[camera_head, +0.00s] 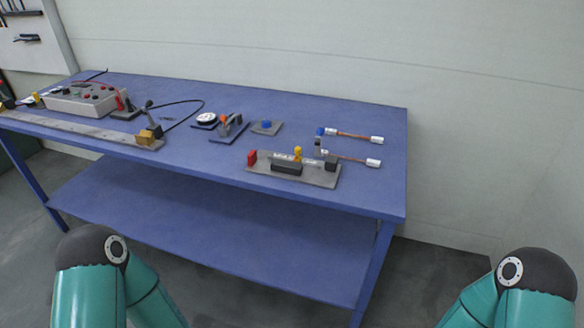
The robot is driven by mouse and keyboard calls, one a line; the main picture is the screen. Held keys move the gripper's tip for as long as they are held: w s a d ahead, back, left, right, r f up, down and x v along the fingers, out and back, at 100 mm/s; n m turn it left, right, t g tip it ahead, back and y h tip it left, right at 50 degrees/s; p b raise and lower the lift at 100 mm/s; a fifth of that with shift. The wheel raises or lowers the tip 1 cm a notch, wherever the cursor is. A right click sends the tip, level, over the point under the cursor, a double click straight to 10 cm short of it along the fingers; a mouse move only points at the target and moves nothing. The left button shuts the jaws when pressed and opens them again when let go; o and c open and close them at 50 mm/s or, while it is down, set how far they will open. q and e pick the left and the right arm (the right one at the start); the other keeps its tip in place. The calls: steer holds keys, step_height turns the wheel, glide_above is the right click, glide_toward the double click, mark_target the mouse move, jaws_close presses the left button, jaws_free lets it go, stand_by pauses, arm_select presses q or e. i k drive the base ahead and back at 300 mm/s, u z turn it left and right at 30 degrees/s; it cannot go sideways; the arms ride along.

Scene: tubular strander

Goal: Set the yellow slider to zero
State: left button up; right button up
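A small yellow slider (298,154) stands up on a grey base plate (320,177) on the blue table, right of the middle. A red block (252,158) sits at the plate's left end and a dark grey block (331,162) near its right end. A dark bar (287,168) lies in front of the slider. Scale marks are too small to read. My two teal arms show only at the lower left and lower right edges, well short of the table. Neither gripper is in view.
The blue table (370,193) has a lower shelf. Two copper-coloured rods with white ends (355,135) lie right of the plate. A control box (82,100) is at left.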

mark_target(297, 150)
steer(key=z, duration=0.45)
steer(key=k, duration=1.05)
steer(key=u, duration=0.1)
steer(key=i, duration=0.8)
steer(key=u, duration=0.4)
steer(key=i, duration=0.75)
steer(key=z, duration=0.45)
